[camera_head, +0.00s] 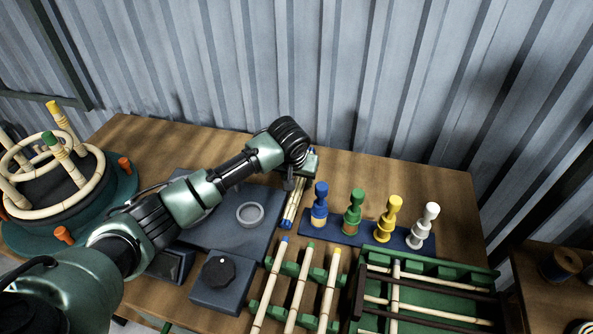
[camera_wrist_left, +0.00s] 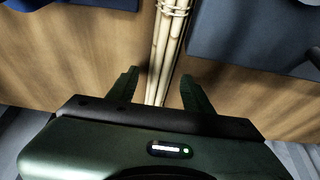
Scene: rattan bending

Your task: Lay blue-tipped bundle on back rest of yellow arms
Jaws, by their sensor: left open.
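The blue-tipped bundle (camera_head: 296,198) of pale canes lies on the wooden table beside the grey machine, its blue tip toward the front. In the left wrist view the bundle (camera_wrist_left: 163,55) runs between the two green fingers, with a tie around it and gaps at both sides. My left gripper (camera_wrist_left: 160,92) is open over the bundle's far end; it also shows in the head view (camera_head: 303,168). My right gripper is not in view.
A grey machine (camera_head: 225,215) with a ring and knob lies left of the bundle. A blue base (camera_head: 340,238) with several coloured pegs stands to the right. Green racks (camera_head: 272,268) hold tipped canes in front. A green tray (camera_head: 430,300) is at front right. A corrugated wall rises behind.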

